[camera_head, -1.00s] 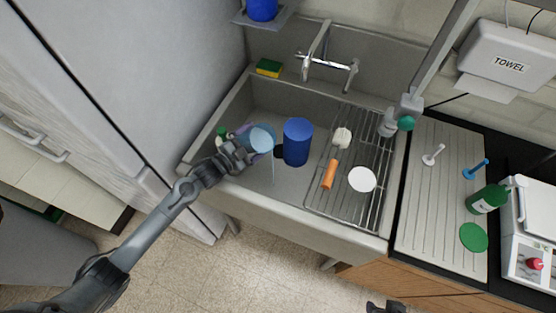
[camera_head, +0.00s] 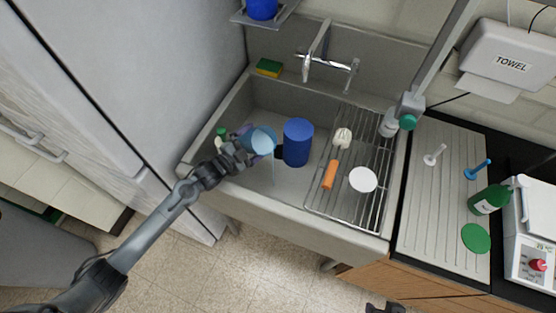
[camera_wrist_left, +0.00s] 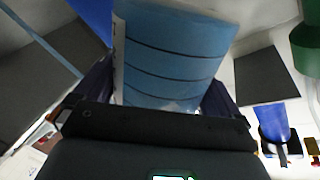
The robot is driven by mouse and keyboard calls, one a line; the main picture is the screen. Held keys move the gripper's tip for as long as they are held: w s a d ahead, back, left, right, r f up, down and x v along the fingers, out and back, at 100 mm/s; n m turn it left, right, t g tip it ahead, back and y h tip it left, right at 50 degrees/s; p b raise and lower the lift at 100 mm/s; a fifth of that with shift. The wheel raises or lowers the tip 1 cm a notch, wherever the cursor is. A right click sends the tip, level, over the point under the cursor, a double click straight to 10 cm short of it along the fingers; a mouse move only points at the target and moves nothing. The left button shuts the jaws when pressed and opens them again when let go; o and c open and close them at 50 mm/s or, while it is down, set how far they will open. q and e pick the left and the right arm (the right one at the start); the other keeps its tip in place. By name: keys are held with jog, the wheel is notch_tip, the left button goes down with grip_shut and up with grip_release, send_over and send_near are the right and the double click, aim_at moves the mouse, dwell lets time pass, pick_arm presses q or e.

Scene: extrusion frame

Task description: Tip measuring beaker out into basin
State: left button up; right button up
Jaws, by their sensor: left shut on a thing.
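The measuring beaker (camera_head: 262,141) is light blue and tilted, its mouth to the right over the basin (camera_head: 300,190). My left gripper (camera_head: 241,154) is shut on it from the left. In the left wrist view the beaker (camera_wrist_left: 172,55) sits between the fingers of my left gripper (camera_wrist_left: 160,95) and shows dark ring marks. How much is left inside cannot be told. My right gripper cannot be made out.
A tall blue container (camera_head: 298,143) stands in the basin just right of the beaker. A wire rack (camera_head: 350,205) on the right holds an orange-handled brush (camera_head: 330,174) and a white disc (camera_head: 362,179). A yellow-green sponge (camera_head: 269,67) and the tap (camera_head: 325,62) are at the back.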

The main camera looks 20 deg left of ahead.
aim_at(268, 131)
pick_arm(q)
jog(key=shift+m+b, duration=0.3)
jog(key=shift+m, duration=0.1)
dwell(0.8)
jog(key=shift+d+r+m+y, duration=0.25)
jog(key=shift+r+m+y, duration=0.25)
jog(key=shift+r+m, duration=0.8)
dwell(3.5)
jog(key=shift+s+d+r+m+p, duration=0.2)
jog(key=shift+d+m, duration=0.2)
jog(key=shift+m, duration=0.15)
jog(key=shift+s+d+r+m+p, duration=0.1)
jog(key=shift+d+m+p, duration=0.1)
jog(key=shift+d+m, duration=0.3)
dwell(1.0)
